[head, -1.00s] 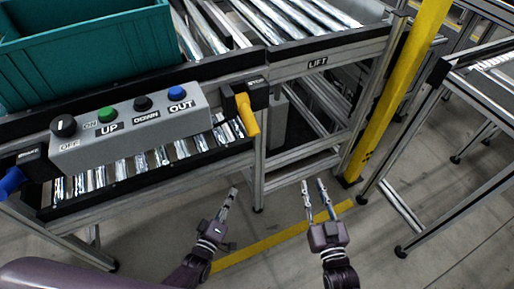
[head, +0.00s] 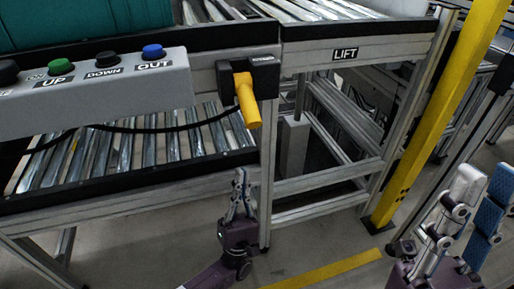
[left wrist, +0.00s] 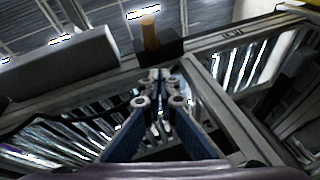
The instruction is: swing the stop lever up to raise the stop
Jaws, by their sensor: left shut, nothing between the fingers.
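The yellow stop lever (head: 246,100) hangs down, slightly tilted, from a black bracket (head: 262,70) on the conveyor frame. It also shows in the left wrist view (left wrist: 149,36), beyond the fingertips. My left gripper (head: 240,180) is shut and empty, below the lever and apart from it, near the frame's upright post. Its closed fingers (left wrist: 158,80) point toward the bracket in the left wrist view. My right gripper (head: 484,182) is at the lower right, well away from the lever, with its fingers apart and nothing between them.
A grey control box (head: 110,95) with several buttons juts out left of the lever. A lower roller deck (head: 130,150) lies beneath it. A frame labelled LIFT (head: 345,54) and a yellow post (head: 440,110) stand to the right. A teal crate (head: 80,22) sits at upper left.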

